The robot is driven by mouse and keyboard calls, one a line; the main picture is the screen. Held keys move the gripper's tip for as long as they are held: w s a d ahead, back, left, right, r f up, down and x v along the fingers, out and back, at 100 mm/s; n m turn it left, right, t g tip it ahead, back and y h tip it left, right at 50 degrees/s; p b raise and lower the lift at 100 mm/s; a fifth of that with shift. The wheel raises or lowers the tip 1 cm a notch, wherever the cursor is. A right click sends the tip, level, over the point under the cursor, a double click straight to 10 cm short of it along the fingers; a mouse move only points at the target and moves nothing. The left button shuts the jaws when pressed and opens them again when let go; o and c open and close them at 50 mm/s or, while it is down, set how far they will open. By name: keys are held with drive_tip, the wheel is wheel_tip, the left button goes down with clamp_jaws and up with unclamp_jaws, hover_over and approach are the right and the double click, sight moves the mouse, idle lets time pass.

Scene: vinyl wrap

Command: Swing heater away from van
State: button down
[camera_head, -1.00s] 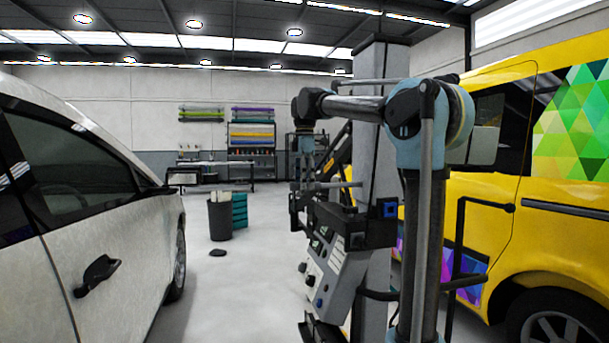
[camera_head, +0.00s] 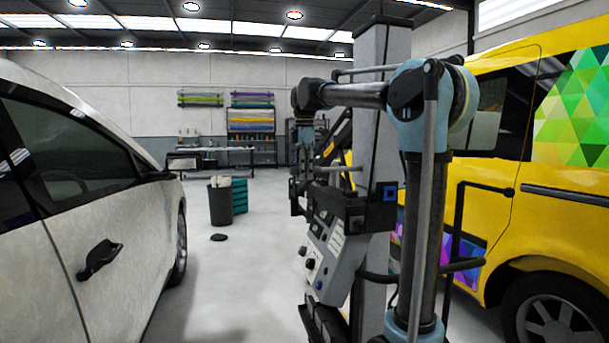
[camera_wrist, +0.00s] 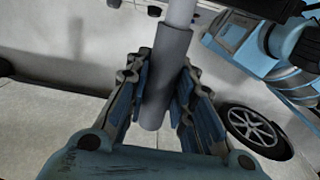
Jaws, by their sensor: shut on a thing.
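The grey upright column (camera_head: 384,70) with a knobbed control box (camera_head: 325,257) stands in front of the van and looks like the heater's stand. The yellow van (camera_head: 495,215) fills the right side. My gripper (camera_head: 302,180) is small and dark in the head view, left of the column and above the control box. In the wrist view my gripper (camera_wrist: 162,68) is shut around a grey round bar (camera_wrist: 172,52), with a finger on each side. The heater panel itself cannot be made out clearly.
A white car (camera_head: 75,200) stands close on the left. A dark bin (camera_head: 220,206) and teal crates (camera_head: 239,197) stand on the floor ahead, with a dark disc (camera_head: 219,237) nearby. The aisle floor between car and stand is mostly clear. Shelves line the back wall.

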drive_tip(key=c, duration=2.2)
unclamp_jaws()
drive_tip(key=shift+s+d, duration=0.3)
drive_tip(key=shift+s, duration=0.7)
drive_tip(key=shift+s+d, duration=0.35)
drive_tip(key=shift+s, duration=0.7)
drive_tip(key=shift+s+d, duration=0.3)
drive_tip(key=shift+s, duration=0.7)
drive_tip(key=shift+c, duration=0.2)
idle(0.5)
idle(0.4)
drive_tip(key=o, duration=1.1)
drive_tip(key=shift+r, duration=5)
